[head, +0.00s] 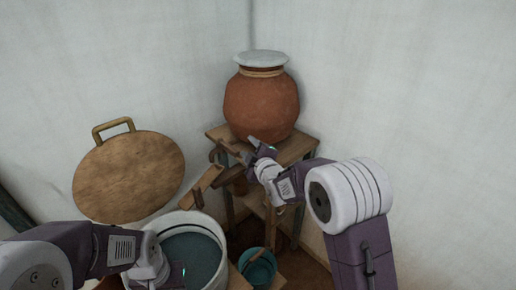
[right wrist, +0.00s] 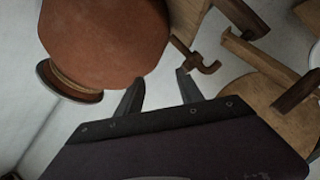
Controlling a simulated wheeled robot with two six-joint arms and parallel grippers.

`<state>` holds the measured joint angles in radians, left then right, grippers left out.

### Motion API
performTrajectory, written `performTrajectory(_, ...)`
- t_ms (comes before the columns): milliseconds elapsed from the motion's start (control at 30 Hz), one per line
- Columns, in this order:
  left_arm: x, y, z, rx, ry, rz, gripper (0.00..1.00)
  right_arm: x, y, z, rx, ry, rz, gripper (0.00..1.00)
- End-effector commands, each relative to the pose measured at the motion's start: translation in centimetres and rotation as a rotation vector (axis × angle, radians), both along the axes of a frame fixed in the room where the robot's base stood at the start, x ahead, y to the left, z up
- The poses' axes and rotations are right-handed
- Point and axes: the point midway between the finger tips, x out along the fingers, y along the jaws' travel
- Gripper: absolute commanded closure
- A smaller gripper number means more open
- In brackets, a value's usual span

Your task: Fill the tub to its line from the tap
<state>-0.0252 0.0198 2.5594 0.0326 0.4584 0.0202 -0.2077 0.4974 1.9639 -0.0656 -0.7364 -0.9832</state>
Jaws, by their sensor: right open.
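A round clay pot (head: 262,106) with a pale cover stands on a wooden stand (head: 295,150). A brown tap (right wrist: 205,62) shows beside the pot in the right wrist view. My right gripper (head: 251,149) is open in front of the pot's lower part. In the right wrist view its fingers (right wrist: 160,92) are spread and empty, with one fingertip close to the tap; I cannot tell if they touch. A pale-rimmed tub (head: 207,219) with dark teal liquid or lining inside stands at lower left. My left gripper (head: 165,268) is at the tub's near-left rim, its jaws mostly hidden.
A round wooden board (head: 125,182) with a handle leans on the wall behind the tub. A small teal bucket (head: 258,270) stands right of the tub. A wooden piece (head: 207,183) slants between the tub and the stand. White walls close in behind.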

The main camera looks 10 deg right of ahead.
Motion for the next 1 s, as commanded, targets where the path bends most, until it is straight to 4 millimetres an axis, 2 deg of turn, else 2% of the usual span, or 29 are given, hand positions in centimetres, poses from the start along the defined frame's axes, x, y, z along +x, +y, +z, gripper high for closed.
performTrajectory(33, 0.0, 0.0, -0.8, 0.000, 0.000, 0.000, 0.64, 0.0, 1.1, -2.1, -0.004, 0.020, 0.019, 0.56)
performTrajectory(100, 0.0, 0.0, -0.9, 0.000, 0.000, 0.000, 0.64, -0.2, 1.9, -3.6, -0.008, 0.042, 0.032, 0.56)
performTrajectory(200, 0.0, 0.0, -1.1, 0.000, 0.000, 0.000, 0.64, -0.4, 2.6, -4.6, -0.010, 0.056, 0.043, 0.56)
performTrajectory(367, -0.1, 0.0, -0.9, 0.000, 0.000, 0.001, 0.64, -0.1, 2.8, -4.6, -0.009, 0.057, 0.045, 0.56)
performTrajectory(700, 0.0, 0.0, 0.0, 0.000, 0.000, 0.000, 0.64, 5.8, 4.6, -5.9, -0.009, 0.059, 0.045, 0.56)
performTrajectory(833, 0.0, 0.0, 0.2, 0.000, 0.000, 0.000, 0.64, 7.3, 5.1, -6.2, -0.009, 0.058, 0.044, 0.56)
performTrajectory(1000, 0.0, 0.0, 0.2, 0.000, 0.000, 0.000, 0.64, 8.0, 5.3, -6.4, -0.009, 0.058, 0.043, 0.56)
